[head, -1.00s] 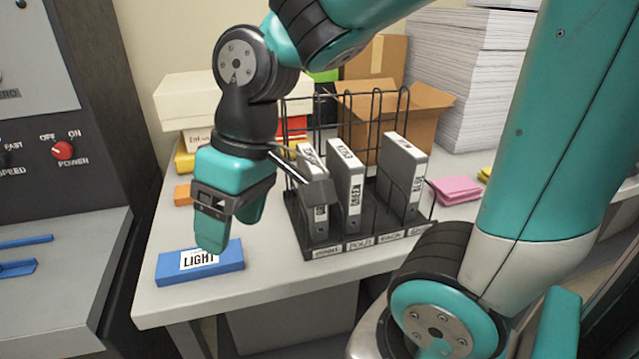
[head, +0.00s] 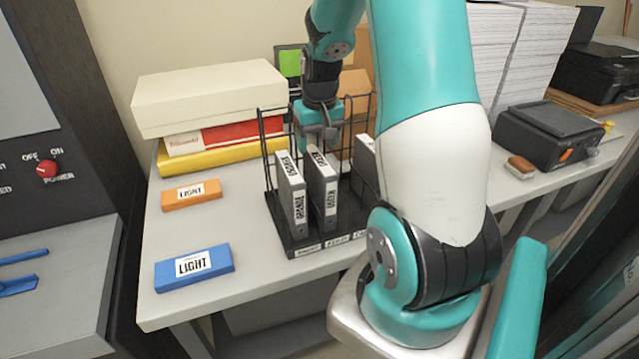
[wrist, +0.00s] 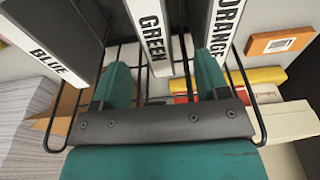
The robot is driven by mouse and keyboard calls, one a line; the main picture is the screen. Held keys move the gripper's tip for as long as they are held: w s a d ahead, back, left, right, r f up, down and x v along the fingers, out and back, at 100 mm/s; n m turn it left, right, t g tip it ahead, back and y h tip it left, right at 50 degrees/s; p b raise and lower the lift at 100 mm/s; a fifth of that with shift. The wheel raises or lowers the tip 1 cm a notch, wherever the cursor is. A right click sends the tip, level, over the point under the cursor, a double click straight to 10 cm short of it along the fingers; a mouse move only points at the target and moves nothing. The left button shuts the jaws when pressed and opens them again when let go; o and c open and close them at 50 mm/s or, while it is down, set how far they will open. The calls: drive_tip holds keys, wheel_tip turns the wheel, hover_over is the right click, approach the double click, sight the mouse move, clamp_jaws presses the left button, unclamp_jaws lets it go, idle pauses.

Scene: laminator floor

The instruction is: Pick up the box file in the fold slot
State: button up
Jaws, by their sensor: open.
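The wire rack (head: 310,248) has slot labels along its front lip; the second appears to read FOLD. The grey box file marked GREEN (head: 323,190) stands upright above that label. The file marked ORANGE (head: 291,200) stands to its left; the one marked BLUE (head: 365,160) is to its right, mostly hidden by my arm. My gripper (head: 318,135) is open and empty, just behind and above the GREEN file. In the wrist view, the end of the GREEN file (wrist: 152,35) shows between my spread fingers (wrist: 162,72), with gaps on both sides. Whether the fingers reach past its edge is unclear.
The rack's wire back (head: 268,150) rises close to my gripper. A blue LIGHT box (head: 194,282) and an orange LIGHT box (head: 191,208) lie left of the rack. Stacked boxes (head: 210,95) stand behind. Paper stacks (head: 497,60) and a black machine (head: 545,135) are at right.

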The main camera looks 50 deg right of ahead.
sight(320, 159)
wheel_tip(320, 159, down, 3)
drive_tip(key=shift+w+d, duration=0.1)
drive_tip(key=shift+w, duration=0.05)
drive_tip(key=shift+d+f+p, duration=0.2)
drive_tip(key=shift+f+p, duration=0.5)
drive_tip(key=shift+f, duration=0.6)
drive_tip(key=shift+d+f+p, duration=0.15)
drive_tip(key=shift+f+p, duration=0.55)
drive_tip(key=shift+f, duration=0.6)
drive_tip(key=shift+c, duration=0.5)
clamp_jaws()
drive_tip(key=shift+r, duration=0.2)
